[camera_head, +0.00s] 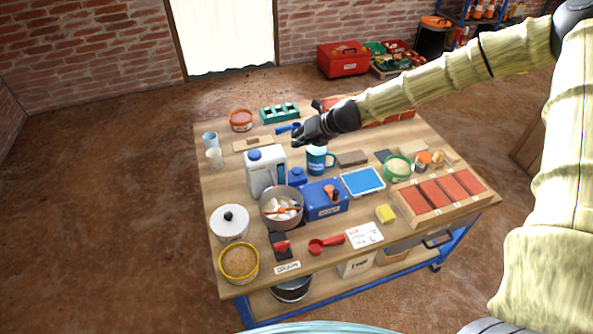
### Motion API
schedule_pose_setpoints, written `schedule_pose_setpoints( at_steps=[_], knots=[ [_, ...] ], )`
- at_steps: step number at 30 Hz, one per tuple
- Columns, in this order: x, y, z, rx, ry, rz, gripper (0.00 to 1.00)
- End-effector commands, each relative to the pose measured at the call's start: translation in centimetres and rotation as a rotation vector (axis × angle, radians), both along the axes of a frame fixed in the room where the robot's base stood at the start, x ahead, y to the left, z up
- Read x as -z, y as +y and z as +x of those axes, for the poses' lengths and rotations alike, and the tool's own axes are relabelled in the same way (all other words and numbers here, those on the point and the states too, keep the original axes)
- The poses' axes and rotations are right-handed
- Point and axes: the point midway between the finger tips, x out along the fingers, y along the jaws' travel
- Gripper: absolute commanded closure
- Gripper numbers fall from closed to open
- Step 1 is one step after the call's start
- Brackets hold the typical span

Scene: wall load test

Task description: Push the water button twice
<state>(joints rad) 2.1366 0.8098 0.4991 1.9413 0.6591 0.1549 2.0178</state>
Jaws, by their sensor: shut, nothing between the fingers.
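A blue box (325,208) with a small white label and an orange part on top stands near the middle of the workbench. The label is too small to read surely, so I cannot tell whether this is the water button. A white jug-like container (265,172) with a blue cap stands just left and behind it, with a smaller blue block (297,177) beside it. My gripper (298,138) is shut and empty.
A pot (283,210) with white pieces sits left of the blue box. A black and red device (280,246) stands at the front. A blue tray (363,181) and a brick tray (440,197) lie to the right.

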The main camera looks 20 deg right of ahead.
Motion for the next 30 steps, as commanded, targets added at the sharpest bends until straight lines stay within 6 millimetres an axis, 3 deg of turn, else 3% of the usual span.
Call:
schedule_pose_setpoints(
  at_steps=[21, 30],
  knots=[
    [7.2, 0.0, 0.0, 0.0, 0.0, 0.0, 1.0],
    [8.6, 0.0, 0.0, 0.001, 0.0, 0.001, 1.0]
  ],
)
